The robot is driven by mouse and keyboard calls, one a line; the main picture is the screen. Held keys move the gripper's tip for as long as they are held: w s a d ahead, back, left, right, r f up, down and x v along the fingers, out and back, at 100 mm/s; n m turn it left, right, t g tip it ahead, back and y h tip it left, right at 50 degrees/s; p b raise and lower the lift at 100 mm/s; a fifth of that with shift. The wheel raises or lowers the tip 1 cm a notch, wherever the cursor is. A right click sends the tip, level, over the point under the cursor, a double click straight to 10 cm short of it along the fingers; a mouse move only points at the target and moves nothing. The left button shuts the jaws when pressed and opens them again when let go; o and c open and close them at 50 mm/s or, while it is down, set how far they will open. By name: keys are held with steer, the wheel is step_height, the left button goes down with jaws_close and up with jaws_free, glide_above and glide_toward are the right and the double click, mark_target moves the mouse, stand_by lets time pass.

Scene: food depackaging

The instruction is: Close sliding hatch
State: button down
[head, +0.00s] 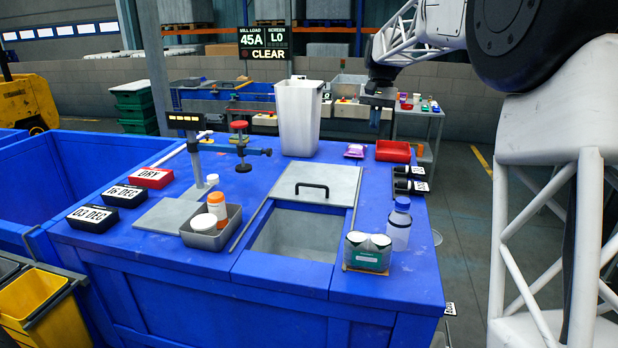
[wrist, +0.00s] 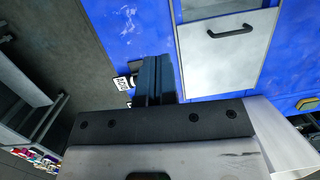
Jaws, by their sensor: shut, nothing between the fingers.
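The sliding hatch (head: 318,181) is a flat grey metal plate with a black bar handle (head: 312,187) on the blue table. It lies behind the rectangular opening (head: 292,235), which is uncovered at the front. In the wrist view the hatch (wrist: 216,75) and its black handle (wrist: 230,31) show at the upper right, with part of the opening at the top edge. My gripper (head: 376,117) is shut and empty, raised above the table's back right, right of and behind the hatch. Its dark blue fingers (wrist: 158,78) show in the wrist view, left of the hatch, not touching it.
A white bin (head: 298,118) stands behind the hatch. A grey tray with tubs (head: 213,238) sits left of the opening. Cartons (head: 367,252) and a bottle (head: 398,225) stand right of it.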

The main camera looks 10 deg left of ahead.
steer(key=w+a+f+g, duration=0.2)
steer(key=w+a+f, duration=1.5)
steer(key=w+a, duration=0.3)
steer(key=shift+a+f+g+h, duration=0.15)
steer(key=shift+a+g+h, duration=0.2)
steer(key=shift+a, duration=0.35)
steer(key=shift+f, duration=0.15)
glide_toward(308, 191)
steer(key=f, duration=0.3)
steer(key=shift+s+d+f, duration=0.15)
steer(key=shift+s+f, duration=0.1)
steer(key=shift+f, duration=0.15)
steer(key=shift+s+r, duration=0.35)
steer(key=shift+s, duration=0.2)
steer(key=shift+s+r, duration=0.15)
steer(key=shift+s, duration=1.2)
steer(key=shift+s, duration=0.1)
